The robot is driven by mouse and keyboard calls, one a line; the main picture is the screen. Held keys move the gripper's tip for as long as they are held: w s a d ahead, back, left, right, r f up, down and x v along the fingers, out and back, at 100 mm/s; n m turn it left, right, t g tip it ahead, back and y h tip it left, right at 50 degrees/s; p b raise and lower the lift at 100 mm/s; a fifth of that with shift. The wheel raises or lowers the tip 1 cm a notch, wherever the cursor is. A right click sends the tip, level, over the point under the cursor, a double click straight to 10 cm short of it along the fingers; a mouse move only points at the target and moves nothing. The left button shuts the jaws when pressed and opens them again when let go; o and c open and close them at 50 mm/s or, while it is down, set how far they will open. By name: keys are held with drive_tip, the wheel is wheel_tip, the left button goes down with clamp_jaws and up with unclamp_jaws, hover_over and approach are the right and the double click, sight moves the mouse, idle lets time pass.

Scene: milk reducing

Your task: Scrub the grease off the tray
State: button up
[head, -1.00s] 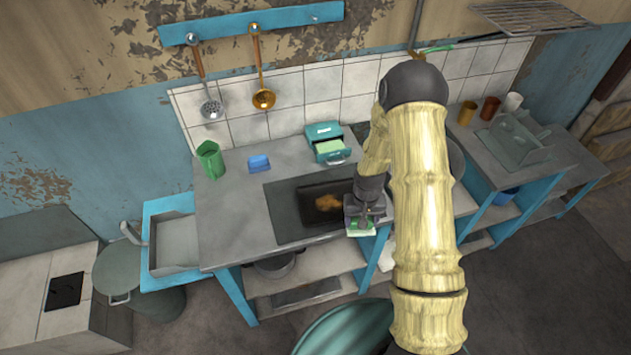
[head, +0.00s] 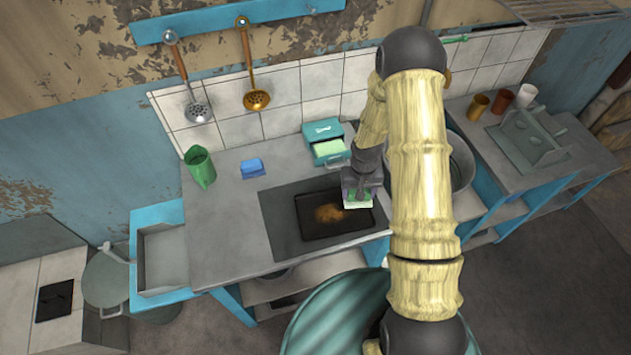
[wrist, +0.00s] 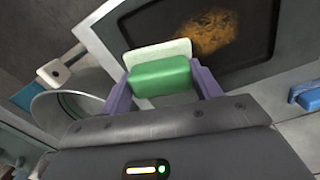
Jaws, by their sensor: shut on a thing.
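The dark tray (head: 312,222) lies on a dark mat (head: 279,217) on the grey counter. A brown grease patch (head: 331,213) is near its middle. The patch also shows in the wrist view (wrist: 208,31). My gripper (head: 358,196) is over the right end of the tray, beside the patch. It is shut on a sponge with a green body (wrist: 160,77) and a pale pad, held between the purple fingers. I cannot tell whether the pad touches the tray.
A teal box (head: 324,130) with a pale green item in its open drawer stands behind the tray. A blue block (head: 252,168) and a green pitcher (head: 199,165) stand to the left. A large metal pot (head: 462,163) is to the right.

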drive_tip(key=shift+w, duration=0.2)
drive_tip(key=s+a+r+n, duration=0.1)
drive_tip(key=a+n, duration=0.4)
drive_tip(key=a, duration=0.7)
drive_tip(key=shift+s+a+r, duration=0.3)
drive_tip(key=shift+s+r, duration=0.1)
drive_tip(key=shift+r, duration=0.15)
